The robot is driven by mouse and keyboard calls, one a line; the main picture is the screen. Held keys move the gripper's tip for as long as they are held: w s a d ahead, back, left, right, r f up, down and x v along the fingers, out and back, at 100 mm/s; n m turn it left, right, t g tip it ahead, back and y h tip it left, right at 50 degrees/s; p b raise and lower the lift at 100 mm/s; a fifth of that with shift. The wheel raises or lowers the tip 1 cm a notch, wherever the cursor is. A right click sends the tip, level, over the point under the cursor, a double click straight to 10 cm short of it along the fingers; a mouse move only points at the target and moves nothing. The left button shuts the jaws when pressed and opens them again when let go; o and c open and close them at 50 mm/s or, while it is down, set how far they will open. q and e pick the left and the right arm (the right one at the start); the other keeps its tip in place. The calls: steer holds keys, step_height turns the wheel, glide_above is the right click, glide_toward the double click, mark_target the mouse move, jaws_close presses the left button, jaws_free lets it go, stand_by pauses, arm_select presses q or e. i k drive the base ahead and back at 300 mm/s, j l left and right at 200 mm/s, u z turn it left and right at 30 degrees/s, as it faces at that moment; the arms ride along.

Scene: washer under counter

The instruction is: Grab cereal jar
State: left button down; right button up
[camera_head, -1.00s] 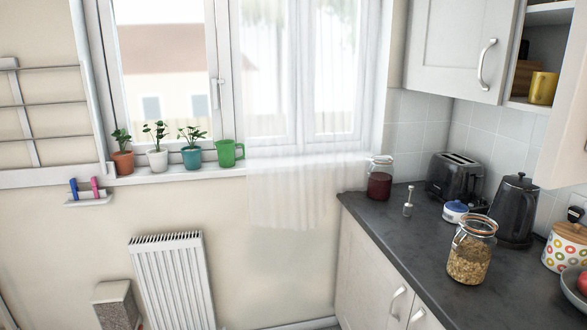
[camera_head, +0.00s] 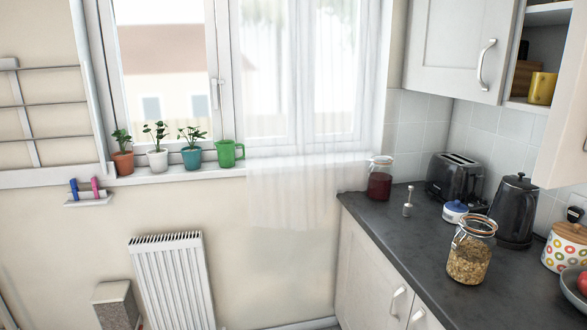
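A clear glass jar of cereal (camera_head: 469,259) with a clip-top lid stands upright near the front edge of the dark countertop (camera_head: 425,249), at the right of the head view. It is about two-thirds full of light brown flakes. A second glass jar with dark red contents (camera_head: 379,184) stands at the counter's far left corner, by the window. Neither of my grippers shows in the head view.
Behind the cereal jar are a black kettle (camera_head: 512,211), a small blue-lidded pot (camera_head: 454,211) and a black toaster (camera_head: 455,177). Wall cabinets (camera_head: 463,50) hang above.

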mark_target(468, 265)
steer(key=l+z, duration=0.1)
steer(key=z, duration=1.45)
steer(key=j+z, duration=0.45)
steer(key=k+j+z, duration=0.1)
steer(key=j+z, duration=0.3)
steer(key=j, duration=0.15)
